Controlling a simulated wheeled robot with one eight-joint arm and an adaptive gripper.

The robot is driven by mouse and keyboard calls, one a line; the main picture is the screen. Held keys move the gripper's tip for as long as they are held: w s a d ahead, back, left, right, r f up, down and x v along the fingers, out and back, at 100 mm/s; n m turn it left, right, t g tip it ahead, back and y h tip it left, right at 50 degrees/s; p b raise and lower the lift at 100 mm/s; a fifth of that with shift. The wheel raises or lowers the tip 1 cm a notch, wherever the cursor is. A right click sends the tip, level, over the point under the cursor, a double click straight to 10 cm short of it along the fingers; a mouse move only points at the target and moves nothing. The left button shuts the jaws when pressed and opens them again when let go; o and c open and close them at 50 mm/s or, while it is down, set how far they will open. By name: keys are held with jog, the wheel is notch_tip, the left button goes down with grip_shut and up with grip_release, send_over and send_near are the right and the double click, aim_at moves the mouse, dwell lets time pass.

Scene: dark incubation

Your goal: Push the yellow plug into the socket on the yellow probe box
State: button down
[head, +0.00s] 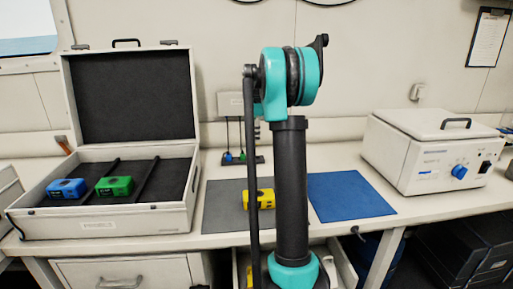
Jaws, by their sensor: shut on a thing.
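The yellow probe box (264,199) lies on the grey mat (223,211) in the middle of the bench. The thin dark rod of my arm crosses its left part, and my thick arm link stands at its right end. I cannot make out its socket. I do not see the yellow plug; my arm may hide it. My gripper does not show in the head view, so its place relative to the box cannot be seen.
An open case (110,226) at left holds a blue box (67,188) and a green box (115,186). A small rack (256,160) with blue and green plugs stands at the back. A blue mat (350,196) lies clear. A white lidded device (425,155) stands at right.

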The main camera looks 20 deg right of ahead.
notch_tip(320, 180, up, 12)
jog(key=shift+r, duration=0.15)
dwell(0.3)
dwell(0.4)
